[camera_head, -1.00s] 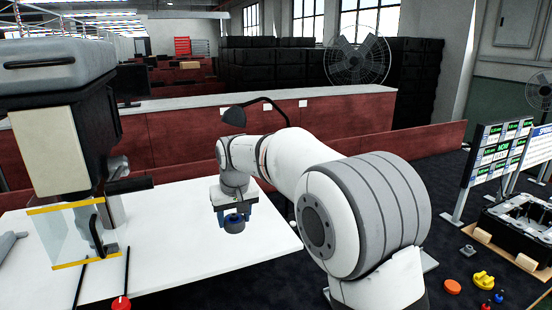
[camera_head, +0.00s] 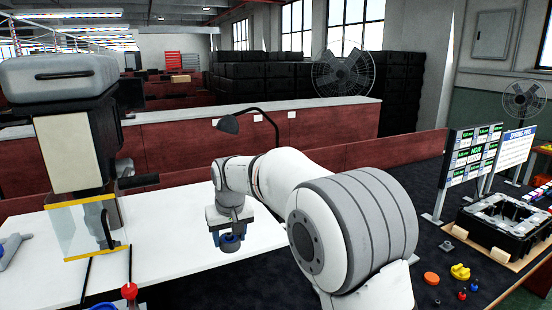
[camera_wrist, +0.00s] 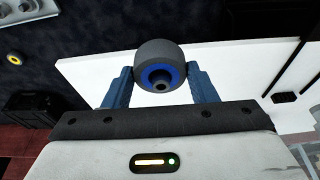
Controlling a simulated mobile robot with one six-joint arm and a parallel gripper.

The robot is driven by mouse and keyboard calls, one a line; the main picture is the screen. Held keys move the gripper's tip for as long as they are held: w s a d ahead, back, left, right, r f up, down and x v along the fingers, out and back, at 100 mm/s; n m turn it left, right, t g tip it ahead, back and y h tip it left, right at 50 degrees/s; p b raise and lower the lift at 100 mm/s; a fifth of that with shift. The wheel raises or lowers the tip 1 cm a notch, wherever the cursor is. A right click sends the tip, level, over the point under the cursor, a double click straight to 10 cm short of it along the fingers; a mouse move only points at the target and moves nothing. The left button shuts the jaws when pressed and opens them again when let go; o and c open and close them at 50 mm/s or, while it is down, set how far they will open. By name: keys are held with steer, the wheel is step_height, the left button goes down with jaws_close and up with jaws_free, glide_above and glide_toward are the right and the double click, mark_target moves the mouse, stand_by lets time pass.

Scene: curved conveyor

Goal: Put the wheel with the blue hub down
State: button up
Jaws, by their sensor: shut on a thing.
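The wheel with the blue hub (camera_wrist: 157,55) has a dark grey tyre and a blue ring around its centre. It is held between the two blue fingers of my gripper (camera_wrist: 160,88) in the wrist view. In the head view, my gripper (camera_head: 229,238) points down with the wheel (camera_head: 231,246) at its tips, over the white table (camera_head: 180,220). I cannot tell whether the wheel's underside touches the table or hangs just above it.
A machine with a clear guard (camera_head: 85,230) stands on the table at left. A red knob (camera_head: 129,291) is near the front. A black tray (camera_head: 505,225), an orange disc (camera_head: 431,278) and a yellow part (camera_head: 460,271) lie at right. The white surface around my gripper is clear.

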steer(key=s+d+f+m, duration=0.1)
steer(key=s+d+f, duration=0.1)
steer(key=d+f, duration=0.7)
steer(key=s+d+f+m, duration=0.2)
steer(key=s+d+f, duration=0.1)
steer(key=d+f, duration=0.6)
steer(key=s+d+f+m+h, duration=0.1)
steer(key=s+d+f, duration=0.2)
steer(key=d+f, duration=0.6)
steer(key=shift+d+f+m, duration=0.15)
steer(key=shift+f+m, duration=0.1)
steer(key=shift+m, duration=0.15)
